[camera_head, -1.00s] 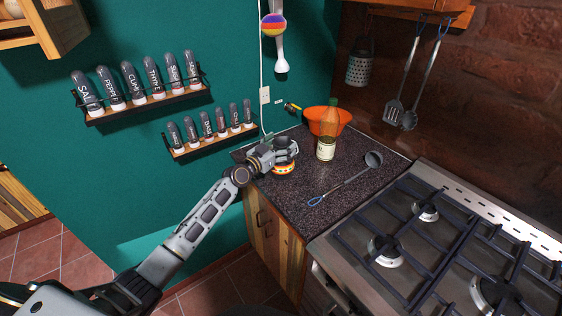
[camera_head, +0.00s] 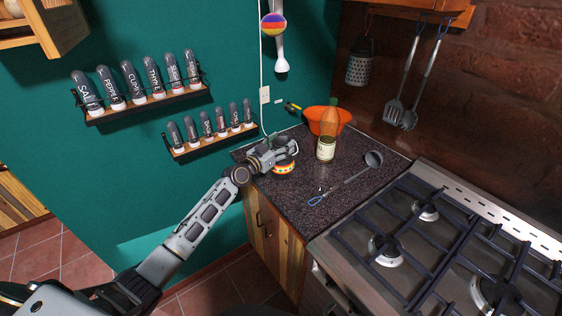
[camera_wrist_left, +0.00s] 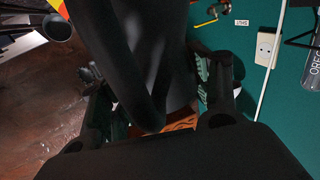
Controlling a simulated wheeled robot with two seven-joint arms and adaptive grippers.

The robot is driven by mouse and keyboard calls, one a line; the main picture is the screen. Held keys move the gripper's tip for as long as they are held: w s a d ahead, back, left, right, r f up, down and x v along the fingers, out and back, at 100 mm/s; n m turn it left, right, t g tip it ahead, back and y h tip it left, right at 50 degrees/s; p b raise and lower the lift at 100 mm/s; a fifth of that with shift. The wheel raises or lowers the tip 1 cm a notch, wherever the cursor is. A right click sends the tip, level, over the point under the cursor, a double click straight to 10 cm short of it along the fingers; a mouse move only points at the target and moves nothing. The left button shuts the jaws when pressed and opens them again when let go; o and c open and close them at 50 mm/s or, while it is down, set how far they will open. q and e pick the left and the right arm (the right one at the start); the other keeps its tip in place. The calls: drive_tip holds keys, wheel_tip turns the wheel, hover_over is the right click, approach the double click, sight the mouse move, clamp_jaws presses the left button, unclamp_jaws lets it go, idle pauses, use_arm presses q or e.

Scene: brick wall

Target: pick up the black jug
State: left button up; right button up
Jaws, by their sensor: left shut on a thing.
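The black jug (camera_head: 284,169) stands at the left back corner of the dark counter, with a red, yellow and white band near its base. My left gripper (camera_head: 277,153) is at its upper part and hides much of it. In the left wrist view the jug (camera_wrist_left: 172,50) fills the middle as a dark curved body, and part of its coloured band shows at the top edge. My left gripper (camera_wrist_left: 165,105) is shut on the jug, with a finger on each side. The exact contact is too dark to make out. My right gripper is not in view.
An orange bowl (camera_head: 342,118), a jar (camera_head: 326,149) and a ladle (camera_head: 345,179) are on the counter to the right. The gas stove (camera_head: 430,240) is in front right. Two spice racks (camera_head: 150,100) (camera_head: 215,141) hang on the green wall.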

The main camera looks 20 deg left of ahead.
use_arm(q)
drive_tip(key=shift+r, duration=0.1)
clamp_jaws()
drive_tip(key=shift+r, duration=0.1)
